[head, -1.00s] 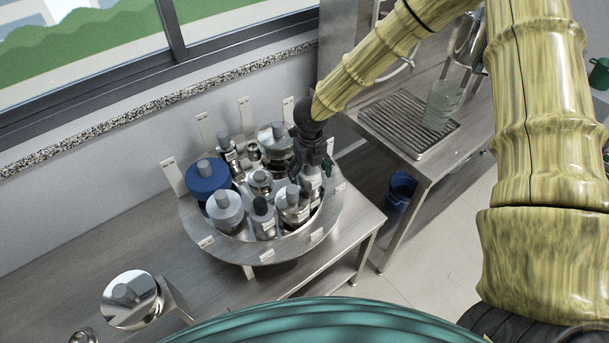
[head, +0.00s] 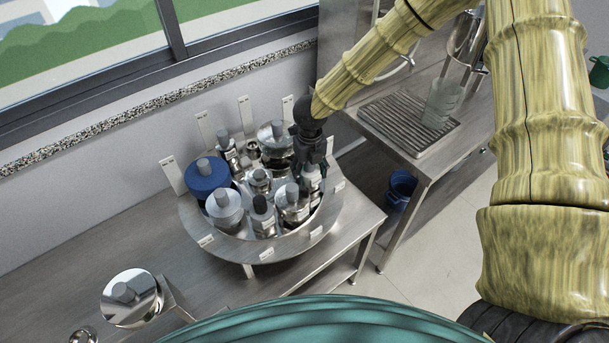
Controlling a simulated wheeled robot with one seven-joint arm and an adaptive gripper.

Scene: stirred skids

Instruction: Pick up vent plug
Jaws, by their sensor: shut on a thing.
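My gripper (head: 312,171) is dark and points down at the right side of a round metal tray (head: 198,232). It is shut on a small pale and metallic piece (head: 313,184), which I take to be the vent plug. The fingers hide its upper part. It stands upright among other fittings inside the tray's rim, and I cannot tell whether it is clear of the tray.
Several grey-topped metal fittings (head: 292,206) and a blue one (head: 206,179) crowd the tray. Upright labelled tabs surround the rim. A mirror-like disc (head: 131,299) is at lower left. A drain rack (head: 407,123) with a clear beaker (head: 441,104) is at right.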

